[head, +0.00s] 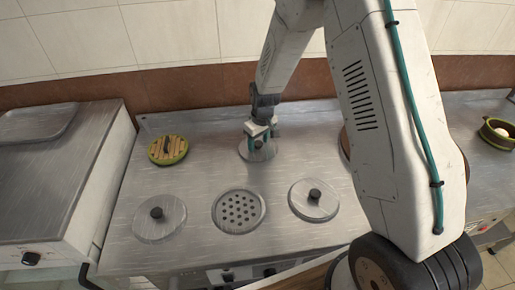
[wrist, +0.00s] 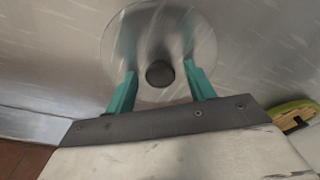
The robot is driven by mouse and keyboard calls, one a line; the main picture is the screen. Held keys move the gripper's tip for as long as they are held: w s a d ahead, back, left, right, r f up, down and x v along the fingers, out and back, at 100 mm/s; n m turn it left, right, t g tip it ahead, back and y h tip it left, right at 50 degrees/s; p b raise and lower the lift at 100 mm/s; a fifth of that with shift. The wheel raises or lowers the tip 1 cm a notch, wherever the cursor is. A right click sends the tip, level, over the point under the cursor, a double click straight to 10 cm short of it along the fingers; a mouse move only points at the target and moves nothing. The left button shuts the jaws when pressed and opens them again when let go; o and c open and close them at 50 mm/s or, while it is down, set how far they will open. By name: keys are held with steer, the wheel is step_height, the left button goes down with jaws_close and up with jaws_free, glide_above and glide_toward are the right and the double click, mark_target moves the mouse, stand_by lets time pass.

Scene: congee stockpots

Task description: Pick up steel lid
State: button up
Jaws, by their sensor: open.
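A round steel lid (wrist: 140,30) with a dark knob (wrist: 159,74) lies flat under my gripper in the wrist view. In the head view this lid (head: 257,154) sits at the back middle of the steel stove top, partly hidden by my gripper (head: 261,138). In the wrist view my gripper (wrist: 160,69) is open, with one teal finger on each side of the knob and a gap on both sides. Two similar steel lids with dark knobs lie at the front left (head: 159,225) and front right (head: 313,209) of the stove top.
A perforated round plate (head: 239,212) lies between the two front lids. A green-rimmed wooden lid (head: 168,150) lies at the back left; its edge shows in the wrist view (wrist: 293,110). A green pot (head: 496,132) stands far right. A tiled wall (head: 170,35) closes the back.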

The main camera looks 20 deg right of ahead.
steer(key=c, duration=1.1)
steer(key=shift+c, duration=0.2)
